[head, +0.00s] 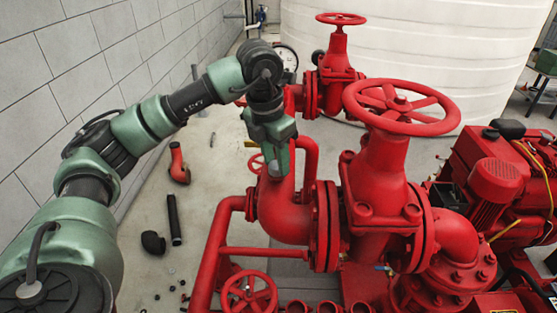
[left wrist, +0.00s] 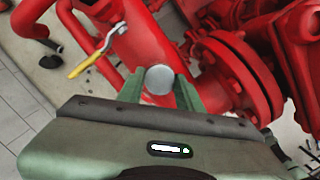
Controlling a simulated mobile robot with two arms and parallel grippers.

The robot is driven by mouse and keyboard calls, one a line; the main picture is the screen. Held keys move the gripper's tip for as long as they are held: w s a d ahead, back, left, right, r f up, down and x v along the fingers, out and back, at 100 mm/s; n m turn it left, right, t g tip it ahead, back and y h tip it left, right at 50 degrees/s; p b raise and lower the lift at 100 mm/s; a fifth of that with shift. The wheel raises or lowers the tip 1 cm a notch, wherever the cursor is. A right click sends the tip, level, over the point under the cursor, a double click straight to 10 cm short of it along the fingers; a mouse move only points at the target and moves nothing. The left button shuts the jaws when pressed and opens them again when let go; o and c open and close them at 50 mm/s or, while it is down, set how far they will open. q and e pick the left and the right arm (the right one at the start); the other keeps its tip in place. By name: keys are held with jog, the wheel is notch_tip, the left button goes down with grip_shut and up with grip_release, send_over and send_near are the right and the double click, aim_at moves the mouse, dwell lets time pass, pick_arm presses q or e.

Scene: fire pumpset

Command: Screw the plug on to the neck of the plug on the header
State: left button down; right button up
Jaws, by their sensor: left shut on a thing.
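My left gripper (head: 278,162) reaches down over the red header pipe (head: 284,205). In the left wrist view its two green fingers (left wrist: 160,88) are shut on the plug (left wrist: 159,78), a round light grey disc seen from its flat end. The plug is in front of the red header (left wrist: 145,45) in that view. The neck is hidden behind the plug and fingers, so I cannot tell whether the plug touches it. The plug is not clearly visible in the head view. My right gripper is not in view.
A yellow-handled valve lever (left wrist: 84,65) sits beside the header. A large red handwheel (head: 400,105) stands close on the right, with a white tank (head: 455,55) behind. A loose red elbow (head: 178,165) and a black pipe (head: 174,218) lie on the floor at left.

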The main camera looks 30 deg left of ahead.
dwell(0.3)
pick_arm(q)
jog(key=m, duration=0.5)
jog(key=shift+h, duration=0.4)
jog(key=m+g, duration=0.1)
jog(key=m, duration=0.3)
jog(key=shift+m, duration=0.3)
jog(key=m, duration=0.4)
jog(key=shift+f+m+g+h, duration=0.15)
jog(key=shift+m+g+h, duration=0.15)
jog(key=shift+g, duration=0.1)
jog(key=m, duration=0.4)
jog(key=shift+g+p, duration=0.3)
jog(key=shift+p, duration=0.1)
jog(key=shift+m, duration=0.3)
